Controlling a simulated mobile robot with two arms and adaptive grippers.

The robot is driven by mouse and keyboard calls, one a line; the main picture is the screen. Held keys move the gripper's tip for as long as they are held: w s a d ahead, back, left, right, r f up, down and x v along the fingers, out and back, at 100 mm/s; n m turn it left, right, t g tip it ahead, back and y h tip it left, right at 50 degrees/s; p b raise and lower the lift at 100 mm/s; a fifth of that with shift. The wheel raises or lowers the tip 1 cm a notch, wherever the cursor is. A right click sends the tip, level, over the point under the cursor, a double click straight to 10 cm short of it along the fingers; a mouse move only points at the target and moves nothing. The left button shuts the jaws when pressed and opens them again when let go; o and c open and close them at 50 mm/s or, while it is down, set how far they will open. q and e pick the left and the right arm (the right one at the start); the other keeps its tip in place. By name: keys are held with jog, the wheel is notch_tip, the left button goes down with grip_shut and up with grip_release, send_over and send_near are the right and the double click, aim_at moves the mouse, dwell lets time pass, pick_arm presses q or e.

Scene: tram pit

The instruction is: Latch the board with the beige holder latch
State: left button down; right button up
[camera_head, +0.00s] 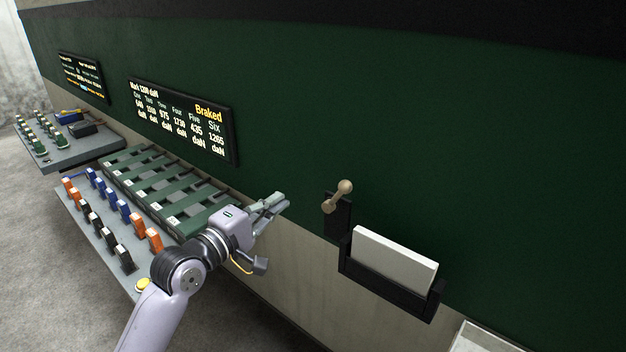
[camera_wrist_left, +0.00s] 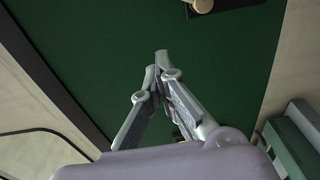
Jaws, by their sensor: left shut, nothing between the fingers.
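The beige holder latch (camera_head: 340,194) is a small knobbed lever on a black mount on the green wall, at the right of the head view. Its round end also shows at the top of the left wrist view (camera_wrist_left: 201,5). The white board (camera_head: 395,260) stands in a black holder (camera_head: 388,291) just below and right of the latch. My left gripper (camera_head: 281,201) is shut and empty, left of the latch and apart from it. Its fingertips (camera_wrist_left: 158,60) meet in front of the green wall in the wrist view. My right gripper is not in view.
A display panel (camera_head: 182,120) hangs on the wall at the left. Below it is a rack with green bars (camera_head: 165,185) and a grey console (camera_head: 75,200) with orange, blue and black switches. A pale tray edge (camera_head: 485,338) shows at bottom right. The wall between gripper and latch is clear.

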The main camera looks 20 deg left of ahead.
aim_at(337, 196)
pick_arm(q)
jog(key=w+d+p, duration=0.5)
jog(key=w+d, duration=0.2)
jog(key=w, duration=0.2)
jog(key=shift+w, duration=0.2)
jog(key=shift+f, duration=0.1)
